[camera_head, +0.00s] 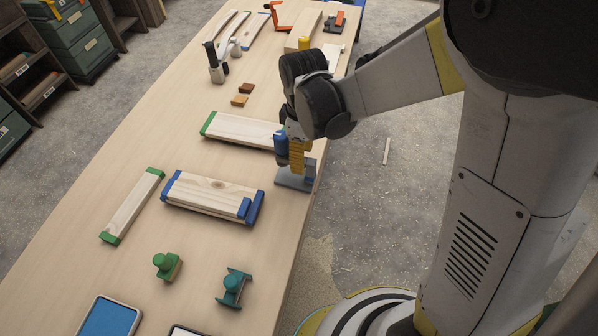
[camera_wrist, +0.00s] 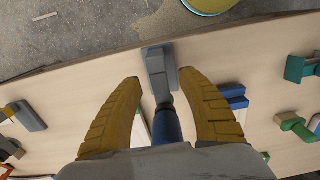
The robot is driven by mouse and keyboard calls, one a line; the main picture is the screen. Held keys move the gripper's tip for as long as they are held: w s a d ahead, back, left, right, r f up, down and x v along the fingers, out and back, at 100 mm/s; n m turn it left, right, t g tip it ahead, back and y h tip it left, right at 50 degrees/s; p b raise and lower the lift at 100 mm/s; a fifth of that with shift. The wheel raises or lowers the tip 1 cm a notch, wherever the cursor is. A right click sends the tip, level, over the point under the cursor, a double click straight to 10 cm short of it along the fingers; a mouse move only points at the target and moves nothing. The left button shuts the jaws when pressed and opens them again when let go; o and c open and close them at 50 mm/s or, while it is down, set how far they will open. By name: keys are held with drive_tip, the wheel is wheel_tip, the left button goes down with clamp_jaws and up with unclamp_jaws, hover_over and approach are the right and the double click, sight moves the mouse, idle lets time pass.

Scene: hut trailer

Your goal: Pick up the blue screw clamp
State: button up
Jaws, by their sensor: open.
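The blue screw clamp stands near the table's right edge in the head view, with a blue handle (camera_head: 281,145) and a grey base (camera_head: 290,181). My gripper (camera_head: 298,168) is over it, pointing down, and hides part of it. In the wrist view the clamp's blue handle (camera_wrist: 166,126) and grey body (camera_wrist: 157,66) lie between the two yellow fingers of my gripper (camera_wrist: 160,80). The fingers are open, one on each side, with visible gaps to the handle.
A board with green ends (camera_head: 235,129) lies just left of my gripper. Stacked boards with blue ends (camera_head: 210,195) lie nearer. A green clamp-like piece (camera_head: 166,265) and a teal one (camera_head: 233,288) stand at the front. The table's right edge is close to the clamp.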

wheel_tip(320, 180, down, 2)
drive_tip(key=shift+w+f, duration=0.1)
drive_tip(key=shift+f, duration=0.15)
drive_tip(key=shift+r, duration=0.1)
clamp_jaws()
drive_tip(key=shift+r, duration=0.5)
drive_tip(key=r, duration=0.2)
drive_tip(key=r+p, duration=0.1)
drive_tip(key=shift+d+r, duration=0.35)
drive_tip(key=s+d+r+p, duration=0.2)
drive_tip(key=d+r+p, duration=0.4)
drive_tip(key=d+r, duration=0.4)
drive_tip(key=shift+s+d+r, duration=0.15)
drive_tip(key=shift+s+d, duration=0.15)
drive_tip(key=shift+s, duration=0.1)
